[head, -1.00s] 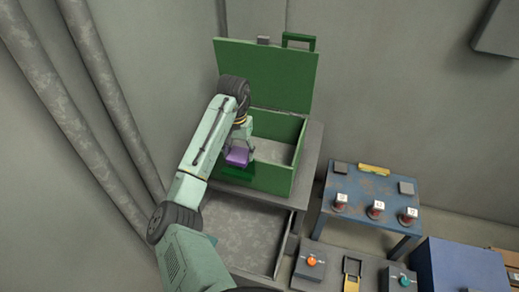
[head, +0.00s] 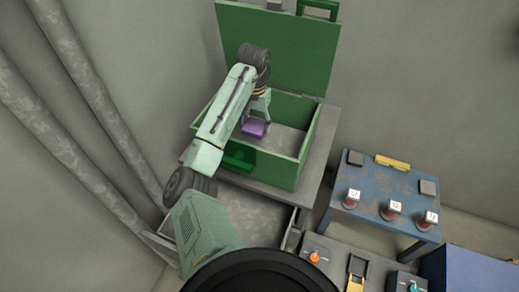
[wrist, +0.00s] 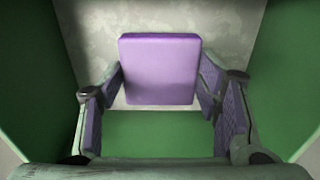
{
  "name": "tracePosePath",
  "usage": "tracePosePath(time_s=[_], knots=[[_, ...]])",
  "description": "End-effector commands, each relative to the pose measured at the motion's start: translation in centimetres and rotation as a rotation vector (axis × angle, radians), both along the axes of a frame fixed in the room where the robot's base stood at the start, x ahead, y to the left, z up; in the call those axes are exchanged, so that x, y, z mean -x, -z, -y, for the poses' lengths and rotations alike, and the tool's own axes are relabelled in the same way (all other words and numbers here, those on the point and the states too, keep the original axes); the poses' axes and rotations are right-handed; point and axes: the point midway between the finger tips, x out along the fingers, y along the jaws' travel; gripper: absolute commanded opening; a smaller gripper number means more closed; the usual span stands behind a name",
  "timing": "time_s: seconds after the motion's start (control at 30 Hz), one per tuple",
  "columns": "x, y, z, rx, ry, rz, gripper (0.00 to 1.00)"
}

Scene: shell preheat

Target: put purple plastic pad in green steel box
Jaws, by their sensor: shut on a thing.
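The purple plastic pad (head: 255,127) is a small flat square block. It also shows in the wrist view (wrist: 160,68), where my gripper (wrist: 160,88) is shut on it, a finger at each side. In the head view my gripper (head: 255,116) holds the pad inside the outline of the green steel box (head: 265,172). The box's lid (head: 283,45) stands open at the back. In the wrist view green walls rise on both sides and the grey box floor lies beyond the pad. The gap between pad and floor is hard to judge.
The box stands on a grey cabinet (head: 318,150) with an open drawer (head: 255,213) below its front. To the right is a blue table (head: 378,185) with several red-based items. A control panel with an orange knob (head: 314,257) is in front.

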Motion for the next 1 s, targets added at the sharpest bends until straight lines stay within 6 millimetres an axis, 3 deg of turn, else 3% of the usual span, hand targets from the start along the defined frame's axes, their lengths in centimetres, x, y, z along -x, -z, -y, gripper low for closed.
tracePosePath(time_s=[0.37, 0.57, 0.8, 1.0], knots=[[0.1, 5.9, 0.1, 0.001, -0.001, -0.003, 0.26], [0.0, 7.3, 0.0, 0.0, 0.0, -0.001, 0.26], [0.0, 10.4, 0.0, 0.001, 0.0, -0.001, 0.26], [0.0, 10.8, 0.0, 0.0, 0.0, 0.0, 0.26]])
